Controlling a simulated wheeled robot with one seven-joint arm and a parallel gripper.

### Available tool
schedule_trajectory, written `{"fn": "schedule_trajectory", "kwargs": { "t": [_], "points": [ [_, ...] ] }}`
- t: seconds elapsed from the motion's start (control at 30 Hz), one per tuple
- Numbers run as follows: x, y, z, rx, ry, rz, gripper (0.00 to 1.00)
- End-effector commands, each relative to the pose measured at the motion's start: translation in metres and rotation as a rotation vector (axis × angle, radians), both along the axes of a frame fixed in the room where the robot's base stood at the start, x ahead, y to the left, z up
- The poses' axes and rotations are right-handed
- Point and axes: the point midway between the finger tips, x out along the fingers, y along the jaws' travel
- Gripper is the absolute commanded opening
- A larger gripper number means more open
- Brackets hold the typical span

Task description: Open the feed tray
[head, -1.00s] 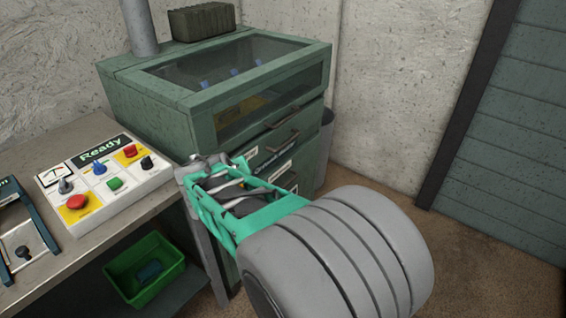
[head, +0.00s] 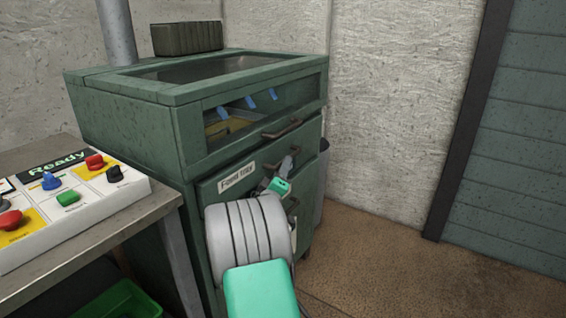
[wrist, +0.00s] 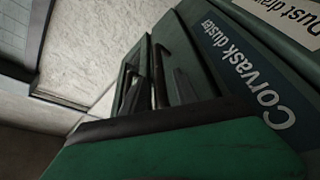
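The feed tray (head: 210,190) is a green drawer front with a white "Feed tray" label (head: 236,178), in the upper part of the green machine in the head view. It looks flush with the machine. My gripper (head: 288,163) is at the right side of this front, where the drawer's handle is largely hidden behind it. I cannot tell whether its fingers touch or enclose the handle, or how far apart they are. In the wrist view a dark bar handle (wrist: 161,68) lies on the green front. A green, black-edged surface fills the foreground there.
Above the tray is a window with its own handle (head: 282,128). Another handle (head: 293,206) is below. A "Corvask duster" label (wrist: 245,85) shows in the wrist view. The control panel (head: 75,205) stands on a bench at left. The floor at right is clear.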

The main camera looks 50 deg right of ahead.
Motion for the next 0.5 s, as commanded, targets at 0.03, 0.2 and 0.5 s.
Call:
{"fn": "schedule_trajectory", "kwargs": {
  "t": [0.03, 0.2, 0.5],
  "points": [
    [0.003, -0.010, 0.002, 0.000, -0.002, -0.004, 0.36],
    [0.014, -0.031, 0.007, 0.001, 0.000, -0.001, 0.36],
    [0.017, -0.034, 0.008, 0.002, 0.000, 0.003, 0.36]
  ]
}}
